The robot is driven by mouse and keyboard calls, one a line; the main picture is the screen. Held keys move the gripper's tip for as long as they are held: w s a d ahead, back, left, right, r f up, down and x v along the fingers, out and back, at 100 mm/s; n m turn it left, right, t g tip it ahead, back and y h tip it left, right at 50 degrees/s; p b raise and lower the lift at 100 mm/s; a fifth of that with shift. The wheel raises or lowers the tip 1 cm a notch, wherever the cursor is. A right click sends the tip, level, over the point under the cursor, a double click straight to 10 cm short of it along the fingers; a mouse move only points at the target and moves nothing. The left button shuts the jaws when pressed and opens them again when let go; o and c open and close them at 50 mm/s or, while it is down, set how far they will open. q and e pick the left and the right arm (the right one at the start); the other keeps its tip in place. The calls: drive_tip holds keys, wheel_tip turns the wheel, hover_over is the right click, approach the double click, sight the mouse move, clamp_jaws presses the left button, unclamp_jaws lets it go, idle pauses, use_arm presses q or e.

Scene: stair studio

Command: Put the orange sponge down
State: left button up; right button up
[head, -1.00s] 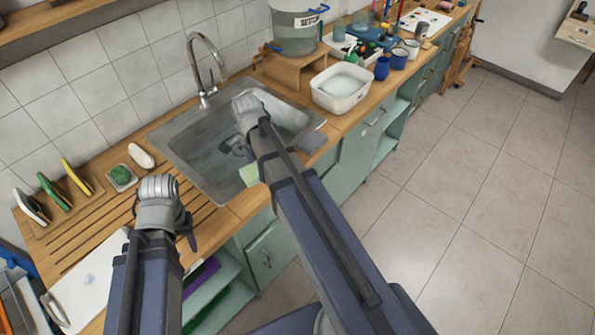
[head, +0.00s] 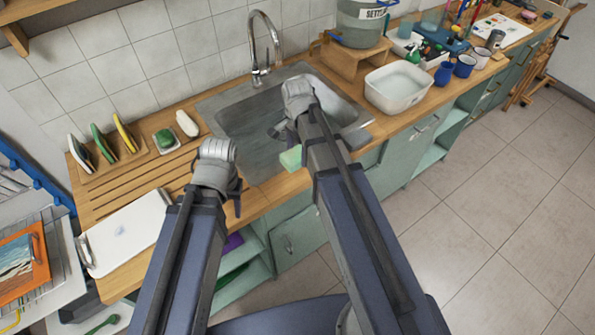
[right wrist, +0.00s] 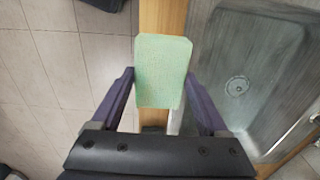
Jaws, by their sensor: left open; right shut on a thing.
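A pale green sponge (right wrist: 163,70) is between the fingers of my right gripper (right wrist: 160,82), which is shut on it. In the head view the green sponge (head: 291,158) shows beside my right gripper (head: 280,133), over the front edge of the sink. In the right wrist view it hangs above the wooden counter edge, with the floor on one side and the basin on the other. No orange sponge is seen in either view. My left gripper (head: 236,190) is open and empty over the front of the wooden draining board; its fingers are partly hidden.
The steel sink (head: 245,118) has a tap (head: 262,45) behind it. A white tub (head: 398,88) stands right of it. Left are a rack (head: 110,155) of upright pads, a dish with a green scrubber (head: 165,138) and a white board (head: 125,232). Grooved wood between them is clear.

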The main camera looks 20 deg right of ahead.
drive_tip(key=shift+f+b, duration=3.05)
drive_tip(key=shift+f, duration=0.65)
drive_tip(key=shift+f, duration=0.15)
drive_tip(key=o, duration=1.1)
drive_tip(key=shift+c, duration=0.2)
